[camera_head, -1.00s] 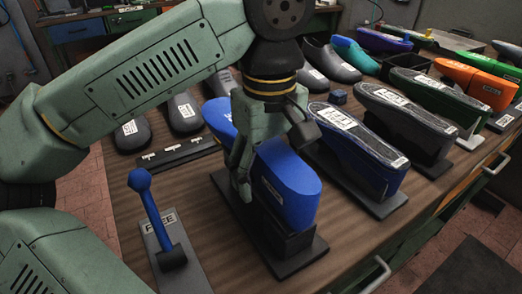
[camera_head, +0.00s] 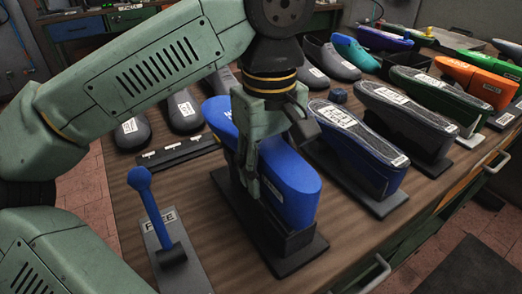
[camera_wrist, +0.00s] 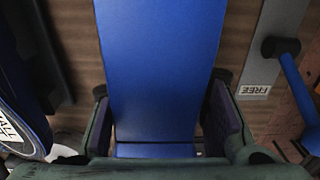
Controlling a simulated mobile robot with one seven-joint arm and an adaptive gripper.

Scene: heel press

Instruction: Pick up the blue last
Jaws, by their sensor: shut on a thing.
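The blue last (camera_head: 290,185) is a long rounded block on a black stand (camera_head: 284,254) near the front of the bench. My gripper (camera_head: 258,180) reaches down over its middle and is shut on it, with one finger against the near side. The far finger is mostly hidden in the head view. In the wrist view the last (camera_wrist: 160,70) runs between the two dark finger pads, one on each side. The last appears still at its stand; I cannot tell whether a gap has opened under it.
A blue lever on a plate marked FREE (camera_head: 160,217) stands just left. A dark last with a labelled sole (camera_head: 358,150) stands close on the right. Several shoes and lasts, including an orange one (camera_head: 478,82), fill the back and right of the bench.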

